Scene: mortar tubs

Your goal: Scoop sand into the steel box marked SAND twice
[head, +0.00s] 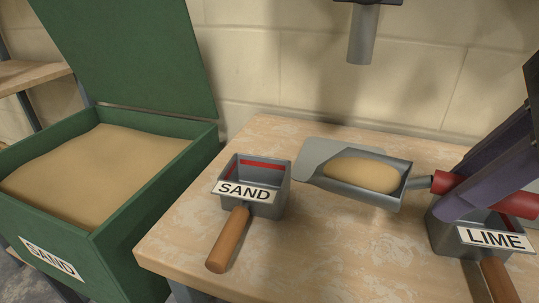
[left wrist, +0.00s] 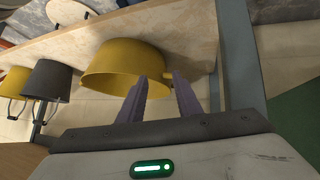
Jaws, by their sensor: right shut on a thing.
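The steel box marked SAND (head: 255,180) stands on the table with its wooden handle toward the front; a red band shows on its inner wall and I see no sand in it. My right gripper (head: 462,195) is shut on the red handle of the metal scoop (head: 385,197). The scoop holds a mound of sand (head: 362,174) and is right of the SAND box, apart from it. The green bin (head: 150,238) marked SAND stands open at the left, full of sand (head: 95,170). My left gripper (left wrist: 159,82) is open and empty in the left wrist view.
A steel box marked LIME (head: 450,238) stands under my right gripper at the table's right. A grey spout (head: 362,38) hangs above the back. The table (head: 330,265) is clear in front. The left wrist view shows a yellow tub (left wrist: 112,68) and a dark bucket (left wrist: 47,80).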

